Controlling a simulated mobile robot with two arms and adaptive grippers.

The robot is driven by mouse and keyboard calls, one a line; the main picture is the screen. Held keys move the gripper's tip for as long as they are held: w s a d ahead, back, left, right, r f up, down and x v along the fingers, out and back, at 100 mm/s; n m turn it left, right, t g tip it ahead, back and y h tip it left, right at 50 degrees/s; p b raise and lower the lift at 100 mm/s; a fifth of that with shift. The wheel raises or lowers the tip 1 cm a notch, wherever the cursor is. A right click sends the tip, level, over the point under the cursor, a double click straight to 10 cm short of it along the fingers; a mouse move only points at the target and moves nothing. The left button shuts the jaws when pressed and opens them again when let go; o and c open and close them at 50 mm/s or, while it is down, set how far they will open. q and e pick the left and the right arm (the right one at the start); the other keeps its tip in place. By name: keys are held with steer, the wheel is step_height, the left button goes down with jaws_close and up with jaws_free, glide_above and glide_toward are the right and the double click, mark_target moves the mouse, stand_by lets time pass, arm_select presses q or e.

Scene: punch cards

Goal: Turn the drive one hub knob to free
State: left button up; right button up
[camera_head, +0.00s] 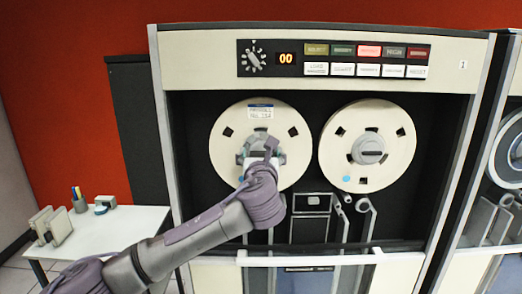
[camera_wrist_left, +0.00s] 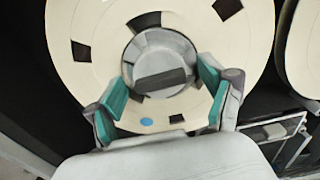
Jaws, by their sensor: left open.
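The tape drive's left reel (camera_head: 228,140) is cream with dark square windows and a white label, and it sits upright on the drive's black front. Its grey round hub knob (camera_wrist_left: 160,50) has a dark bar across it, lying nearly level and slightly tilted in the left wrist view. My left gripper (camera_wrist_left: 162,95) is open, with its teal-padded fingers to either side of and below the knob, apart from it in the picture. In the head view the left gripper (camera_head: 262,158) covers the knob's lower part. My right gripper is not in view.
A second reel (camera_head: 340,150) with its own hub knob (camera_head: 369,148) is at the right. A panel (camera_head: 335,59) of buttons and a dial is above. A white table (camera_head: 110,230) with boxes and a pen cup stands at lower left. Another drive (camera_head: 508,150) is at the right edge.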

arm_select(q)
steer(key=shift+c, duration=0.6)
steer(key=shift+s+a+r, duration=0.1)
steer(key=shift+s, duration=0.05)
steer(key=c, duration=1)
